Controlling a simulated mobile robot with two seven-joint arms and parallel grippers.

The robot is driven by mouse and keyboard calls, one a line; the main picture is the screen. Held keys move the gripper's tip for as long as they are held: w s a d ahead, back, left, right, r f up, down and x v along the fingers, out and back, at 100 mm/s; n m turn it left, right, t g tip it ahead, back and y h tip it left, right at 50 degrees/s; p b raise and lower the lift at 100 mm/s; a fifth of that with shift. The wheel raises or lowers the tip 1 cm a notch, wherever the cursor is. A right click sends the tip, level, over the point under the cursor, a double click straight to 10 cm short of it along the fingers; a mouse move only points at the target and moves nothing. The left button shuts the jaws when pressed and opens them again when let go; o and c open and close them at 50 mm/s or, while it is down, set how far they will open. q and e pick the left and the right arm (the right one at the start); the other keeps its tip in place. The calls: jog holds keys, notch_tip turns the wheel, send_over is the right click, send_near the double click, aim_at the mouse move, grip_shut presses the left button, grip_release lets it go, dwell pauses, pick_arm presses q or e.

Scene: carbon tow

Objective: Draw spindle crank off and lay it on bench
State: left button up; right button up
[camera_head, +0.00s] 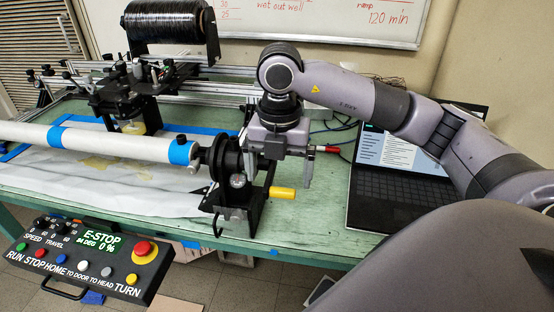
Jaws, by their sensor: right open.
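The spindle crank shows as a yellow grip (283,192) pointing right from the black spindle stand (236,205) at the end of the white tube (100,141). The rest of the crank is hard to separate from the dark stand. My right gripper (287,176) is open and points down at the stand's right side, just above the yellow grip. One finger hangs clear on the right; the other is hard to make out against the stand. I cannot tell whether the fingers straddle any part of the crank. My left gripper is not in view.
The green bench (290,232) is bare in front of the stand. A laptop (385,188) stands open at the right. A control box (92,256) with an E-stop button is at the front left. A black tow spool (170,25) and a rail carriage are behind.

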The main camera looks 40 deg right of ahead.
aim_at(281, 190)
jog(key=shift+f, duration=2.5)
jog(key=c, duration=1.2)
jog(key=shift+o, duration=1.1)
jog(key=shift+c, duration=0.7)
jog(key=shift+s+d, duration=0.1)
jog(key=shift+s+d+b, duration=0.35)
jog(key=shift+s+d, duration=1.15)
jog(key=shift+s, duration=0.3)
